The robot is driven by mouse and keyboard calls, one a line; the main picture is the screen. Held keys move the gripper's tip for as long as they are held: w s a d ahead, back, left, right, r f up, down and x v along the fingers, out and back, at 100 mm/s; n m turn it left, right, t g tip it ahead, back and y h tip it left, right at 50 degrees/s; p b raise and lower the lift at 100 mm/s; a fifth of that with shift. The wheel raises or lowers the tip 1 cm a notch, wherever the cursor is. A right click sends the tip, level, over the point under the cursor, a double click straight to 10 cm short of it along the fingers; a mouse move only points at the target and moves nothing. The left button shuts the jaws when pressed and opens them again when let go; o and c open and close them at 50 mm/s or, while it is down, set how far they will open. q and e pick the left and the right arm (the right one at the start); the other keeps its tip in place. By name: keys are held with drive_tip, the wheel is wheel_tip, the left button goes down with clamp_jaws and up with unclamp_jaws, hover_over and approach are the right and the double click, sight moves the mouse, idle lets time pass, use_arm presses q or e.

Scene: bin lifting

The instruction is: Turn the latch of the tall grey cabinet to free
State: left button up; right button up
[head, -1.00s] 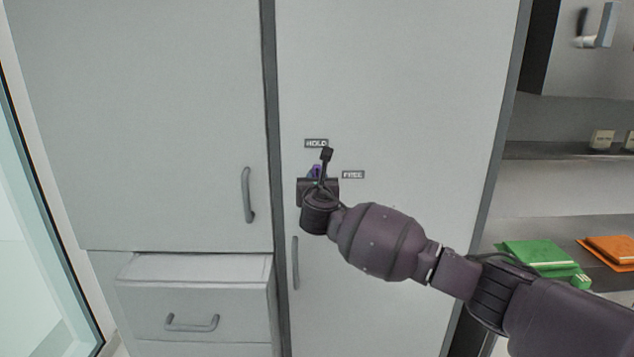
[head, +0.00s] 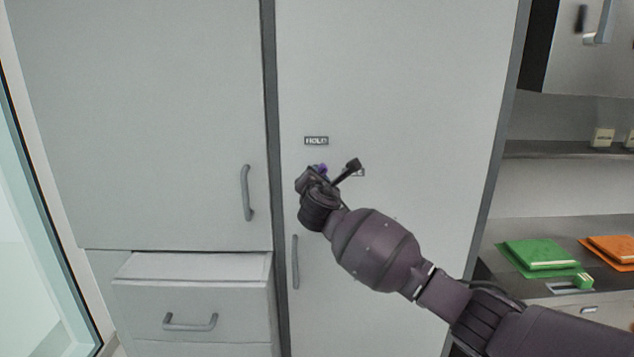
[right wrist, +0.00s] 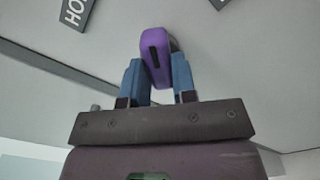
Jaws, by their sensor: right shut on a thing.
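The tall grey cabinet (head: 410,90) fills the middle of the head view. Its small purple latch (head: 322,168) is mostly hidden behind my right wrist. The HOLD label (head: 316,141) is above the latch; the FREE label (head: 360,172) to its right is partly covered by a dark part of my wrist. In the right wrist view, the blue fingers of my right gripper (right wrist: 158,85) are on both sides of the purple latch (right wrist: 155,55), shut on it. The latch lies between the HOLD label (right wrist: 75,12) and another label's edge at the top. My left gripper is not in view.
A vertical door handle (head: 295,262) is just below my right wrist. Left are another cabinet door with a handle (head: 248,193) and a slightly open drawer (head: 190,268). Right, green (head: 540,255) and orange (head: 612,248) items lie on a counter.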

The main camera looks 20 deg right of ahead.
drive_tip(key=shift+f+m+b, duration=0.15)
drive_tip(key=shift+m+b, duration=0.95)
drive_tip(key=shift+m, duration=3.9)
drive_tip(key=o, duration=0.9)
drive_tip(key=v, duration=1)
drive_tip(key=shift+s+a+b, duration=0.1)
drive_tip(key=shift+s+b, duration=0.25)
drive_tip(key=shift+s, duration=0.05)
